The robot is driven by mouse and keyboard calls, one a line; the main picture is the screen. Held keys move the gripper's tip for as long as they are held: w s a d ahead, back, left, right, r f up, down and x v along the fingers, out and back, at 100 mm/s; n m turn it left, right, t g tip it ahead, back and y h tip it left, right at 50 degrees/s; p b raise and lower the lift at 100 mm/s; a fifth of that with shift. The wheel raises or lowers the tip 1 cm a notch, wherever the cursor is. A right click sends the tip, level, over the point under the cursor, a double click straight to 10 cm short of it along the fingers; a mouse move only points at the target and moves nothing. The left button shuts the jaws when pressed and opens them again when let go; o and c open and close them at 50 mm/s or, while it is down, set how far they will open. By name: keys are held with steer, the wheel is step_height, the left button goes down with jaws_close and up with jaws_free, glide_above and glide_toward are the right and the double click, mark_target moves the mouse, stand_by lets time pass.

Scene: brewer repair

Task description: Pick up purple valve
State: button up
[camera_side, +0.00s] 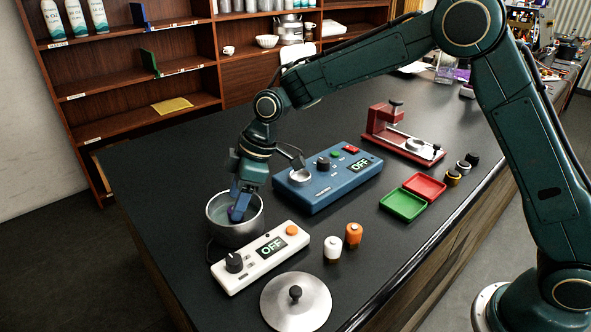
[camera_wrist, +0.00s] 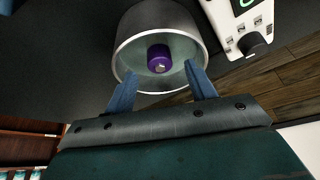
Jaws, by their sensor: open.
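The purple valve (camera_wrist: 159,58) sits inside the round metal pot (camera_wrist: 122,42), with a small silver tip on its face. The metal pot (camera_side: 238,240) stands at the left of the counter. My gripper (camera_side: 238,213) points down into the pot. In the wrist view my gripper (camera_wrist: 159,72) is open, with one blue finger on each side of the valve and nothing between them held. I cannot tell the exact depth of the fingertips relative to the valve.
A white unit (camera_side: 262,257) reading OFF stands right beside the pot. A blue unit (camera_side: 328,182) is behind it. A metal lid (camera_side: 296,303), white and orange cylinders (camera_side: 353,235), green and red trays (camera_side: 403,204) and a red device (camera_side: 383,134) occupy the counter.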

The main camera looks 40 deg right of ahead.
steer(key=shift+x, duration=1.8)
steer(key=shift+s, duration=0.1)
steer(key=c, duration=1.1)
steer(key=shift+c, duration=0.2)
steer(key=shift+r, duration=0.15)
step_height(320, 180, up, 20)
steer(key=shift+d, duration=0.15)
